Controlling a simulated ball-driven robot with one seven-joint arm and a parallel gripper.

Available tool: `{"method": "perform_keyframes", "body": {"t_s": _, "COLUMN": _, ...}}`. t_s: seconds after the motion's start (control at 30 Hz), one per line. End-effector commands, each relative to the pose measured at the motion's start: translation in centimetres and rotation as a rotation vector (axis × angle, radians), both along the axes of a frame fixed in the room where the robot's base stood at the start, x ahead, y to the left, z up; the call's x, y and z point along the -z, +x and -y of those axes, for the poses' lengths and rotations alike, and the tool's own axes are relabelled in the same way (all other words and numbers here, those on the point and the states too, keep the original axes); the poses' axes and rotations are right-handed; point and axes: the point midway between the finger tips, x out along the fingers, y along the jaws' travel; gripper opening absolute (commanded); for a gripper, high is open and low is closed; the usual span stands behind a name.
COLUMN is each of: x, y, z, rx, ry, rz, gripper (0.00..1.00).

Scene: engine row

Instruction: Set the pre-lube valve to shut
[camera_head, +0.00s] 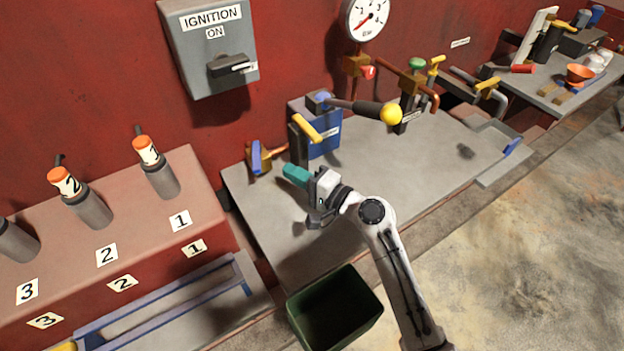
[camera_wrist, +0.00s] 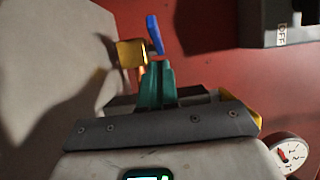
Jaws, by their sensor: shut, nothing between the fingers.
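A small brass valve (camera_head: 262,168) with a blue lever (camera_head: 256,156) sits low by the red wall, left of the blue pump box; I see no readable pre-lube label on it. In the head view the lever stands roughly upright, across the copper pipe. The wrist view shows the brass body (camera_wrist: 131,53) and the blue lever (camera_wrist: 154,34) just beyond my fingertips. My gripper (camera_head: 287,170) has teal fingers, shut and empty, to the right of the valve and apparently apart from it. The fingers also show in the wrist view (camera_wrist: 157,69).
A blue pump box (camera_head: 324,134) with a yellow-knobbed lever (camera_head: 389,114) stands behind my gripper. Several other valves and a gauge (camera_head: 367,17) are to the right. A grey ignition box (camera_head: 212,50) hangs above. A green bin (camera_head: 336,311) stands in front. The grey plate's middle is mostly clear.

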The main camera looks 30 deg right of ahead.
Motion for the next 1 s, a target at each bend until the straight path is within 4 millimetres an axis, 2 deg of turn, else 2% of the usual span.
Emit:
{"method": "perform_keyframes", "body": {"t_s": 0.03, "x": -0.2, "y": 0.9, "z": -0.4, "rx": -0.001, "ry": -0.001, "rz": 0.000, "gripper": 0.00}}
{"method": "perform_keyframes", "body": {"t_s": 0.13, "x": -0.2, "y": 1.4, "z": -2.0, "rx": -0.003, "ry": -0.001, "rz": -0.002, "gripper": 0.00}}
{"method": "perform_keyframes", "body": {"t_s": 0.3, "x": -0.1, "y": 2.0, "z": -3.5, "rx": -0.001, "ry": 0.000, "rz": -0.001, "gripper": 0.00}}
{"method": "perform_keyframes", "body": {"t_s": 1.0, "x": -0.1, "y": 2.2, "z": -4.5, "rx": 0.020, "ry": 0.000, "rz": -0.001, "gripper": 0.00}}
